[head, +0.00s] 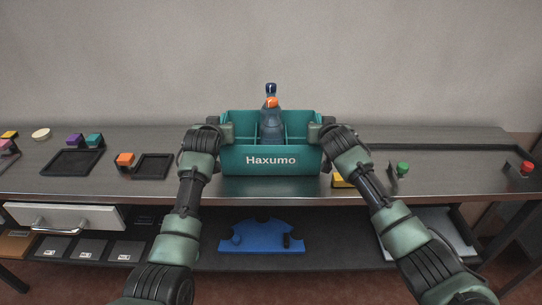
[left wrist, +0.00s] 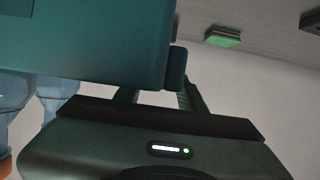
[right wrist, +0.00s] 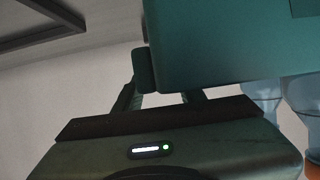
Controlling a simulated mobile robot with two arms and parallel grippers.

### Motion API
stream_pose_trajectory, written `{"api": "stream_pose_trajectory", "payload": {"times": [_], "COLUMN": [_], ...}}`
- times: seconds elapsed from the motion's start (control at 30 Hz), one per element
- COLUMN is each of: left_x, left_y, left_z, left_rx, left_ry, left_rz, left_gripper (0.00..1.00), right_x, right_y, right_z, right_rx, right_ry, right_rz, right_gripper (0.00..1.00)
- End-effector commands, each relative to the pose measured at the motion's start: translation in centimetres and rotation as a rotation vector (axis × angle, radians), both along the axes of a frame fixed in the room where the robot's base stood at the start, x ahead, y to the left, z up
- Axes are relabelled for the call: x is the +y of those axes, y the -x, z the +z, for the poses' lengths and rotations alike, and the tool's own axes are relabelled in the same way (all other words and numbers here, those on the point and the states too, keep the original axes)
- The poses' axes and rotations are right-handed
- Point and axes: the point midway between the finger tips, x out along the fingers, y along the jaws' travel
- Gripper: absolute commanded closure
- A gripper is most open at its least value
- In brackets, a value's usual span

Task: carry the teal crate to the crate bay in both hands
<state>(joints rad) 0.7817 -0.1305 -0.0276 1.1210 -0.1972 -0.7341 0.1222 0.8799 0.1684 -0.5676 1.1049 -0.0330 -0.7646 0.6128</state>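The teal crate (head: 240,161), marked Haxumo, is upright above the middle of the counter, with dividers and at least one dark blue bottle (head: 270,125) with an orange patch inside. My left gripper (head: 225,133) is at its left side and my right gripper (head: 318,133) at its right side. In the left wrist view the crate wall (left wrist: 90,45) and its side tab sit at the fingers, which look closed on it. The right wrist view shows the same at the other wall (right wrist: 230,45). A dark-edged rectangular area (head: 440,149) at the right of the counter may be the crate bay.
Dark trays (head: 72,162) and small coloured blocks lie on the left of the counter (head: 60,187). A green button (head: 403,168), a red button (head: 526,167) and a yellow item (head: 341,183) are on the right. A blue piece (head: 262,236) lies on the shelf below.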

Motion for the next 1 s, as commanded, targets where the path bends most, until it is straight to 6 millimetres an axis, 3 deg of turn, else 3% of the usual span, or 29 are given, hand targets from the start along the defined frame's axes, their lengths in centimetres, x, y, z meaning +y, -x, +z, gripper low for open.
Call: {"api": "stream_pose_trajectory", "payload": {"times": [0.17, 0.7, 1.0], "left_x": [-0.1, 0.0, 0.0], "left_y": [1.6, 9.8, 11.0], "left_z": [0.6, 4.1, 4.6], "left_rx": [-0.001, -0.002, -0.001], "left_ry": [0.001, 0.000, -0.001], "left_rz": [-0.001, -0.001, -0.001], "left_gripper": [0.60, 0.60, 0.60], "right_x": [0.0, 0.0, 0.0], "right_y": [0.0, 0.0, 0.6], "right_z": [0.0, 0.0, 0.2], "right_rx": [0.000, 0.000, 0.000], "right_ry": [0.000, 0.000, 0.000], "right_rz": [0.000, 0.000, 0.001], "right_gripper": [0.60, 0.60, 0.60]}}
